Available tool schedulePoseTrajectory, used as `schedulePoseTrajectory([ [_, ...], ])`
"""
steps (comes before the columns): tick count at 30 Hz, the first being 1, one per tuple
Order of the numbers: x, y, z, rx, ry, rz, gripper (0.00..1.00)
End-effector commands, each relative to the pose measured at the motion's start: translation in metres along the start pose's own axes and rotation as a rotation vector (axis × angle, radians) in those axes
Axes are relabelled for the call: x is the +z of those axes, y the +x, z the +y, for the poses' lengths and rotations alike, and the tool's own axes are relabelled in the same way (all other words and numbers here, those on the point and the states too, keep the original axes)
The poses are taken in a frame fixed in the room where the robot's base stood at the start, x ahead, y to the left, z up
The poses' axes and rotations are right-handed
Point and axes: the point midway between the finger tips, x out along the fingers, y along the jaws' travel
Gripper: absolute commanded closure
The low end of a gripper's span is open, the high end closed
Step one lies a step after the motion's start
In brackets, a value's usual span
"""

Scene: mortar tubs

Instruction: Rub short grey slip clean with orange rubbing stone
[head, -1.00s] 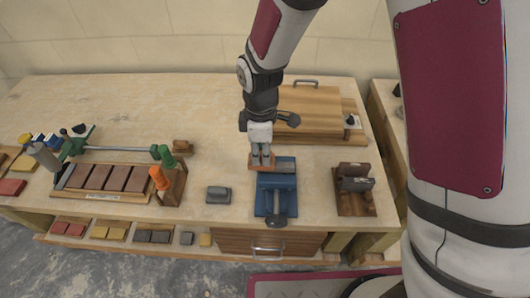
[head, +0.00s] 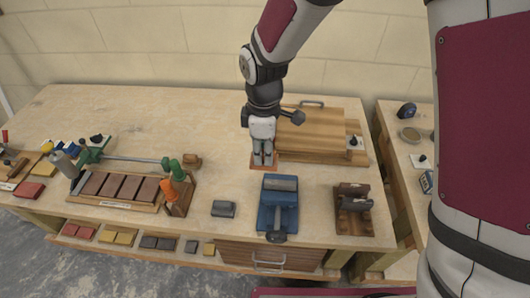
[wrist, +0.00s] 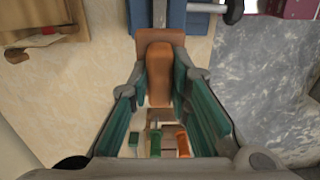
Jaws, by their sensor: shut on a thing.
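My gripper (head: 263,163) is shut on a flat orange-brown stone (head: 258,168), the rubbing stone. It holds the stone behind the blue vise (head: 265,218), apart from it in the head view. In the wrist view the stone (wrist: 160,75) sits between the fingers, with the vise (wrist: 170,20) beyond it at the top. A grey bar (head: 284,184) lies across the back of the vise. A small dark grey block (head: 223,209) lies on the bench left of the vise. I cannot tell which of these is the short grey slip. Whether the stone touches the bench is unclear.
A wooden board (head: 322,128) lies behind my gripper to the right. A dark block on a wooden stand (head: 352,225) is right of the vise. A tray of brown slabs (head: 85,202) and a rack with an orange handle (head: 170,188) stand to the left.

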Motion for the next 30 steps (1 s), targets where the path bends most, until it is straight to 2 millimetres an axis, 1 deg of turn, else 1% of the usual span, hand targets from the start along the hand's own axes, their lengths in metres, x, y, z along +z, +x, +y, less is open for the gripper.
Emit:
schedulePoseTrajectory([
  [13,-0.0002,0.0005,0.0009,0.001,-0.001,0.000,1.00],
  [21,-0.0007,0.0034,0.0083,0.004,-0.008,0.001,1.00],
  [30,0.0025,0.0035,0.0040,0.001,-0.012,0.000,1.00],
])
